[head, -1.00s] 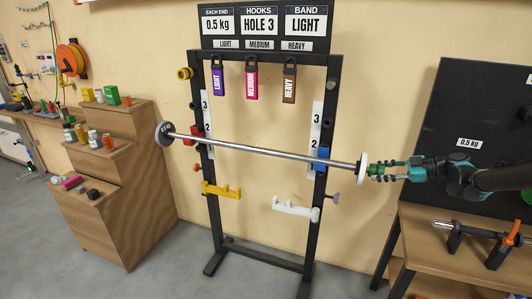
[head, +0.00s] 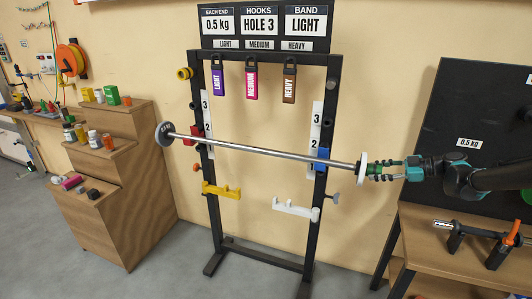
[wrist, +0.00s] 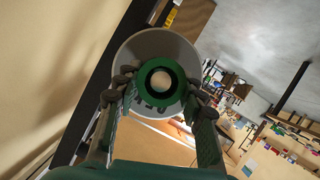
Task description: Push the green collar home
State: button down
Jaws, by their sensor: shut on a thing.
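The green collar (head: 373,169) is around the right end of the steel barbell (head: 265,149), close against the pale plate (head: 361,173). My gripper (head: 379,171) comes from the right and is shut on the collar. In the wrist view the green collar (wrist: 161,105) circles the round bar end (wrist: 162,79), with my gripper's fingers (wrist: 160,92) on both sides of it. The plate (wrist: 133,48) is behind it. Whether the collar touches the plate is unclear.
The bar lies across the black rack near the red hook (head: 192,135) and blue hook (head: 322,159). Yellow (head: 221,191) and white (head: 295,210) arms jut out below. A wooden table (head: 460,262) with a stand is at right, under a dark board (head: 470,115).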

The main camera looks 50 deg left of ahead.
jog(key=shift+s+a, duration=0.15)
jog(key=shift+a, duration=0.05)
jog(key=c, duration=0.9)
grip_release()
jog(key=shift+o, duration=0.2)
jog(key=o, duration=0.8)
jog(key=shift+o, duration=0.3)
